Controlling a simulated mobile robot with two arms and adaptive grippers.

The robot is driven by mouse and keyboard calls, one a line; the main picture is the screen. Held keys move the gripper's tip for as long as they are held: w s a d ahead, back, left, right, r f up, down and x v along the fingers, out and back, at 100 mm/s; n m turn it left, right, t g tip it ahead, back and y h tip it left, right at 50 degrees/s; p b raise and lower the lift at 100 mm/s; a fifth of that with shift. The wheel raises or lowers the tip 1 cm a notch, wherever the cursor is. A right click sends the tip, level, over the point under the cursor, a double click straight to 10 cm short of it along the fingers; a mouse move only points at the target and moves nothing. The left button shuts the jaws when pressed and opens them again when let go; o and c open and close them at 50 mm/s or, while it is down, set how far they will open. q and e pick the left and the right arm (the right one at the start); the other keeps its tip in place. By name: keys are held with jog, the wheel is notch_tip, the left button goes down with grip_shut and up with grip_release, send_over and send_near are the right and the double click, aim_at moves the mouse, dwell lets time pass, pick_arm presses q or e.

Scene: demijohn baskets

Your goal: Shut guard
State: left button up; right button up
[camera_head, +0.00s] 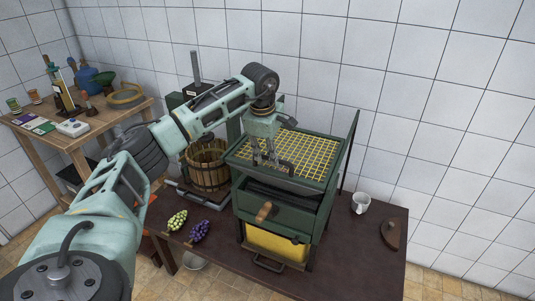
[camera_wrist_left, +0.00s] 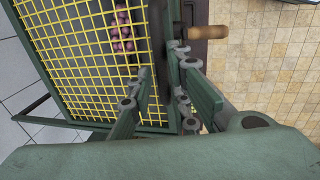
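The guard, a yellow wire mesh (camera_head: 295,150) in a dark green frame, lies roughly level over the top of the green machine (camera_head: 280,215). I cannot tell whether it is fully down on the rim. In the left wrist view the mesh (camera_wrist_left: 75,60) fills the upper left, with purplish grapes (camera_wrist_left: 122,32) showing through it. My left gripper (camera_head: 266,163) is at the front left edge of the mesh, pointing down. My right gripper is out of view.
A wooden crank handle (camera_head: 263,212) sticks out from the machine's front. A wooden tub (camera_head: 207,166), green grapes (camera_head: 177,220), purple grapes (camera_head: 199,231) and a white mug (camera_head: 361,202) stand around it on the dark table (camera_head: 335,270). The table's front right is clear.

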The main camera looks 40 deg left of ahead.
pick_arm(q)
jog(key=shift+o, duration=0.9)
jog(key=shift+s, duration=0.2)
notch_tip(320, 180, up, 12)
jog(key=s, duration=0.2)
jog(key=shift+s+d, duration=0.15)
jog(key=shift+d, duration=0.15)
jog(key=shift+f, duration=0.1)
